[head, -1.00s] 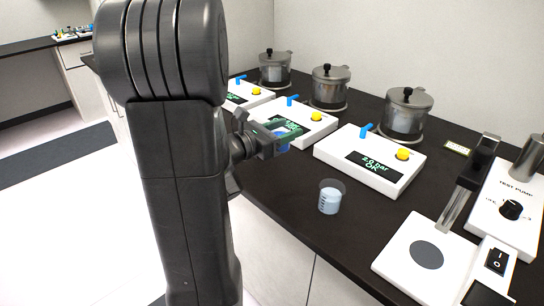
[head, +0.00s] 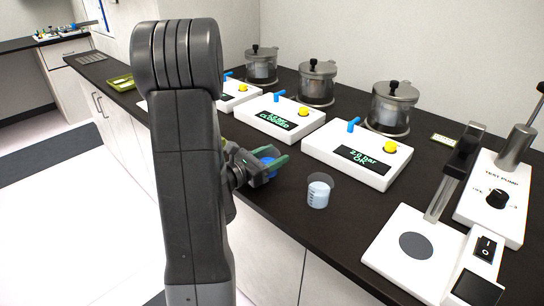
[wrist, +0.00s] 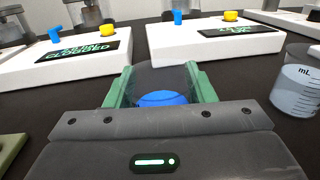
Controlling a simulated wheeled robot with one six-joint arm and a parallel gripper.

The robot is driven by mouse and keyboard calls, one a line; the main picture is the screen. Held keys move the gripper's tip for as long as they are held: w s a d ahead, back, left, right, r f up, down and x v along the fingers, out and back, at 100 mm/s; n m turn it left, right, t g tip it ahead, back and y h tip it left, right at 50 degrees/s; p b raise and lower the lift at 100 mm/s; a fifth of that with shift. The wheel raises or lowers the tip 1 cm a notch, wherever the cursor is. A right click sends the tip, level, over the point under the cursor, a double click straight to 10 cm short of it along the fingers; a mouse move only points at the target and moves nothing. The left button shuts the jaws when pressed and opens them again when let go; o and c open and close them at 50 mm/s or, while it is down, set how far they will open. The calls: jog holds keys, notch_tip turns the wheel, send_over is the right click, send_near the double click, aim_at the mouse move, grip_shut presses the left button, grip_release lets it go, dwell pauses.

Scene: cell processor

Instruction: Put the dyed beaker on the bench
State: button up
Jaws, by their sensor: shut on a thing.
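My gripper (head: 268,162) is shut on the dyed beaker, a clear beaker with bright blue liquid (head: 267,160). In the wrist view, the dyed beaker (wrist: 161,98) is upright between the two green fingers (wrist: 161,85), its lower part hidden by the gripper body. It is at the front part of the dark bench (head: 283,207); I cannot tell whether its base touches the top. A second beaker with pale liquid (head: 319,191) stands on the bench to the right, apart from my gripper; it also shows in the wrist view (wrist: 297,91).
Behind are white control boxes; one (head: 279,119) reads "CLOGGED", another (head: 358,154) reads "2.0 bar OK". Metal pots (head: 392,108) stand behind them. A test pump (head: 490,205) and a white plate stand (head: 413,246) are at the right. Bare bench lies around the pale beaker.

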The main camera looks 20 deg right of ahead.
jog(key=shift+f, duration=0.15)
jog(key=o, duration=1.4)
jog(key=shift+a+r, duration=0.15)
jog(key=shift+r, duration=0.1)
jog(key=b+v, duration=0.1)
jog(key=v, duration=1)
jog(key=shift+s+a, duration=0.15)
jog(key=shift+a, duration=0.2)
